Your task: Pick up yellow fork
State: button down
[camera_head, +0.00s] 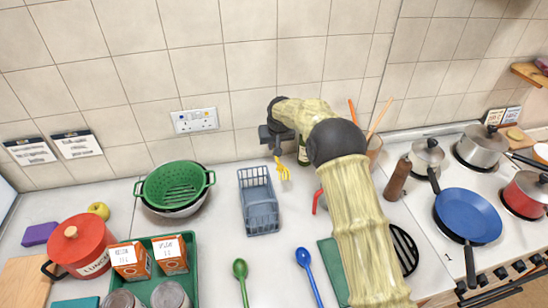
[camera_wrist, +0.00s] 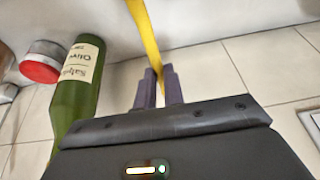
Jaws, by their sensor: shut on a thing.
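The yellow fork (camera_head: 282,168) hangs tines down from my gripper (camera_head: 272,139) in the head view, above the counter near the back wall. In the wrist view the yellow fork (camera_wrist: 145,32) runs up from between the two dark fingers of my gripper (camera_wrist: 156,88), which are shut on it. The part of the fork between the fingers is mostly hidden. In the head view the fork is just right of the grey-blue rack and apart from it.
A grey-blue rack (camera_head: 260,212) stands left of the fork. A green bottle (camera_wrist: 78,88) is close beside my gripper. A green colander (camera_head: 174,185) is further left. A green spoon (camera_head: 241,270) and a blue spoon (camera_head: 304,258) lie in front. A blue pan (camera_head: 470,215) sits on the stove.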

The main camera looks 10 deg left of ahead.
jog(key=shift+r, duration=0.35)
dwell(0.3)
jog(key=shift+s+r+p, duration=0.1)
jog(key=shift+r+p, duration=0.25)
jog(key=shift+r, duration=0.05)
jog(key=s+p+v, duration=0.1)
jog(key=p+v, duration=1.3)
jog(key=v, duration=0.6)
jog(key=shift+s+f, duration=0.15)
jog(key=shift+s, duration=0.1)
jog(key=shift+d+f, duration=0.1)
